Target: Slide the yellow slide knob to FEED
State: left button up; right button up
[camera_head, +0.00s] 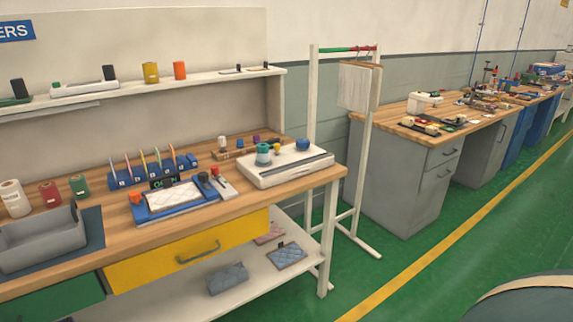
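A white, low, wide machine (290,175) stands at the right end of the wooden workbench. A small yellow knob-like part (277,148) shows on its top, between a teal cylinder (263,154) and a blue round part (302,144). It may be the slide knob, but it is too small to tell. A long dark strip runs along the machine's front. I cannot read a FEED label anywhere. Neither of my grippers is in view.
The wooden bench (110,250) also holds a blue tray (175,199), a grey bin (40,240) and a rack of coloured sticks. A white rack (312,100) with a hanging cloth stands right of it. Green floor (420,285) is open in front.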

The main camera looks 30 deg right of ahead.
aim_at(277, 146)
jog(key=i+l+u, duration=0.25)
jog(key=l, duration=1.05)
jog(key=l+u, duration=0.3)
jog(key=l, duration=0.95)
